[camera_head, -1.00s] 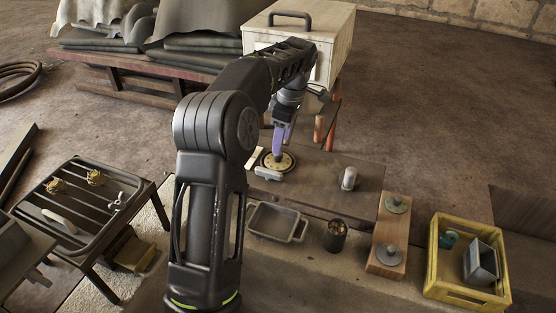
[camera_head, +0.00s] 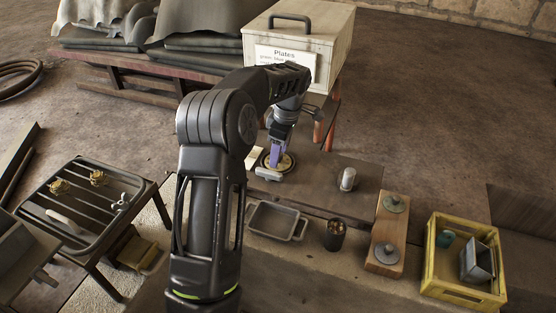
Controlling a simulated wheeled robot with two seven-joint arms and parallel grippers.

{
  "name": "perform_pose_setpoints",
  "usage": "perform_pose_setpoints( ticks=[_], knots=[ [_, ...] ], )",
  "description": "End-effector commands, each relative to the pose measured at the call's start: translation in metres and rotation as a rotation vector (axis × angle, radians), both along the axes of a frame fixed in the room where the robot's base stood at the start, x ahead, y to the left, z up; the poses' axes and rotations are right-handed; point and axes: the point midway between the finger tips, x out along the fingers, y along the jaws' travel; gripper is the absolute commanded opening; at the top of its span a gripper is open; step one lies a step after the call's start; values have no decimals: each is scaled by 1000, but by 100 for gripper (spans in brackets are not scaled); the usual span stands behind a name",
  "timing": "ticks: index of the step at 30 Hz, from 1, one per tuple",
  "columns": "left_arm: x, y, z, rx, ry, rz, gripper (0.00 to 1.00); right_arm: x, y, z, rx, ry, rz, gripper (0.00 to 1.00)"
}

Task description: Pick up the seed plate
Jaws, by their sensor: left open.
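A round, tan seed plate with a dark rim (camera_head: 287,164) lies on the dark low bench (camera_head: 325,185), just beyond the grey tray. My left gripper (camera_head: 276,163), with purple fingers, points down over the plate. Its jaws are open, with the fingertips at or just above the plate's face; I cannot tell whether they touch it. The fingers hide part of the plate. My right gripper is not in view.
A wooden box labelled Plates (camera_head: 320,40) stands behind the arm. In front are a grey tray (camera_head: 253,222), a dark cup (camera_head: 335,236), a wooden board with two discs (camera_head: 376,262) and a yellow crate (camera_head: 432,265). A small metal piece (camera_head: 347,179) lies on the bench.

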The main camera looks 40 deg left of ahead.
Motion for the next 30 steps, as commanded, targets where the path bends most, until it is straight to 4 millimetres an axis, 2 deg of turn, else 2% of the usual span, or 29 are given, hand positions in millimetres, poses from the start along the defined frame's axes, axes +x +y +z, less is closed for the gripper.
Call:
perform_pose_setpoints(
  ticks=[2, 20, 30],
  knots=[
    [0, 0, 0, 0, 0, 0, 50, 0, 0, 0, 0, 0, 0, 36],
    [0, 0, 0, 0, 0, 0, 1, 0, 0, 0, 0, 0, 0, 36],
    [0, 0, 0, 0, 0, 0, 0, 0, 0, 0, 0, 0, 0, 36]
  ],
)
